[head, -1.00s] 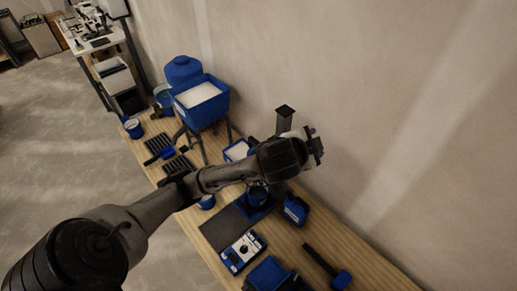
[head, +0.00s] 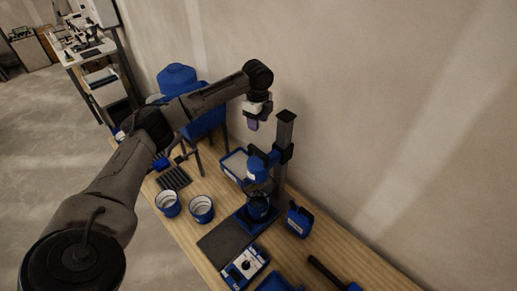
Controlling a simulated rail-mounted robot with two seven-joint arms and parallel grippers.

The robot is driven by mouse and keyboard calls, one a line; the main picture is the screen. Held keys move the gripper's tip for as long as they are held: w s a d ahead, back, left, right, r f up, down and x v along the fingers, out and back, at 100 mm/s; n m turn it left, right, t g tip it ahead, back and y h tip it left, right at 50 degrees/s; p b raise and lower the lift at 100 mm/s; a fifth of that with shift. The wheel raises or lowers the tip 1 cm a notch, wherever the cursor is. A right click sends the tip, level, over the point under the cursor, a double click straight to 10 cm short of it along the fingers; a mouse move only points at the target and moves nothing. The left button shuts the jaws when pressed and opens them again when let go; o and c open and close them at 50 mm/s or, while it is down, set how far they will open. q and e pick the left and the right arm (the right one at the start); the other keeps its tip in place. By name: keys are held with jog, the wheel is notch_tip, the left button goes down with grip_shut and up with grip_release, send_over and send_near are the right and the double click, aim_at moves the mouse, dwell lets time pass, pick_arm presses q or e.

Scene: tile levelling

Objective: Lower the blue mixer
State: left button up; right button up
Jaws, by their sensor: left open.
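The blue mixer (head: 258,168) sits on a dark upright column (head: 285,135) near the wall. Its head is part way up the column, above a dark blue pot (head: 258,206) on a blue base. The gap between head and pot is small and partly unclear. My left gripper (head: 253,122) is open and empty. It points down, to the upper left of the mixer head and left of the column top, and looks clear of both. My right gripper is not in view.
Two blue and white buckets (head: 202,209) stand left of the mixer. A blue tray (head: 234,166) lies behind it, and a blue jug (head: 299,221) stands to its right. A dark mat (head: 225,241) and a blue and white device (head: 245,266) lie in front.

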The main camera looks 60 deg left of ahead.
aim_at(258, 150)
pick_arm(q)
notch_tip(258, 150, down, 14)
jog(key=shift+s+d+r+m+p, duration=0.1)
jog(key=shift+m+p, duration=0.2)
jog(key=shift+m, duration=0.9)
jog(key=shift+c, duration=0.2)
grip_shut()
